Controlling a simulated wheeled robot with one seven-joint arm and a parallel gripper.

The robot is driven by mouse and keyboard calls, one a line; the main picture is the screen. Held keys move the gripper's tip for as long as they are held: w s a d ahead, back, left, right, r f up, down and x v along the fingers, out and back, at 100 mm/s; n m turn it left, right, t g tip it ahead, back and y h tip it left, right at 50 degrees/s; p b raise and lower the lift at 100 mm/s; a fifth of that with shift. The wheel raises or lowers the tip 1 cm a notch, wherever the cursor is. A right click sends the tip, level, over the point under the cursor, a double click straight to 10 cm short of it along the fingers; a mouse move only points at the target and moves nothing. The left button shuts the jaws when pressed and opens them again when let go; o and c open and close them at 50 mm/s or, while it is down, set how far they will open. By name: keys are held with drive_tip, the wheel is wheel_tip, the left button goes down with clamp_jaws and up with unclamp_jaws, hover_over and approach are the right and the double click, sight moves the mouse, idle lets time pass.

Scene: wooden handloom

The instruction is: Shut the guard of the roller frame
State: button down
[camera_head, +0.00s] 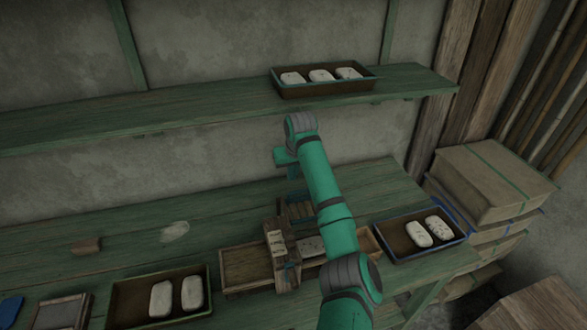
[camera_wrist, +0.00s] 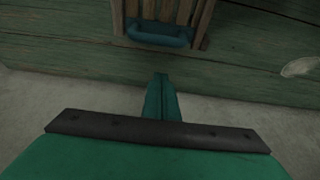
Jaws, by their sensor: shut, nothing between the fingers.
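A slatted wooden panel (camera_wrist: 165,10) with a rounded teal handle (camera_wrist: 160,36) shows at the top of the wrist view; it looks like the guard. In the head view, small wooden slats (camera_head: 299,211) show beside my arm, behind a wooden upright with a pale label (camera_head: 277,242). This looks like part of the roller frame, partly hidden by my arm. My gripper (camera_wrist: 161,78) is shut and empty. In the wrist view its fingertips are apart from the handle, just below it in the picture. How far the guard stands open is not clear.
A shallow wooden tray (camera_head: 240,270) is by the upright. Dark trays with white pieces stand left (camera_head: 128,307) and right (camera_head: 395,240) on the green bench (camera_head: 130,235). Another tray (camera_head: 320,90) sits on the shelf (camera_head: 190,112) above. Boxes (camera_head: 485,185) are stacked at right.

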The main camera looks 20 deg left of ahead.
sight(301, 204)
drive_tip(key=shift+s+d+f, duration=0.15)
drive_tip(key=shift+s+d, duration=0.4)
drive_tip(key=shift+s, duration=0.25)
drive_tip(key=shift+s+d+f, duration=0.1)
drive_tip(key=shift+s+d, duration=0.45)
drive_tip(key=shift+s, duration=0.2)
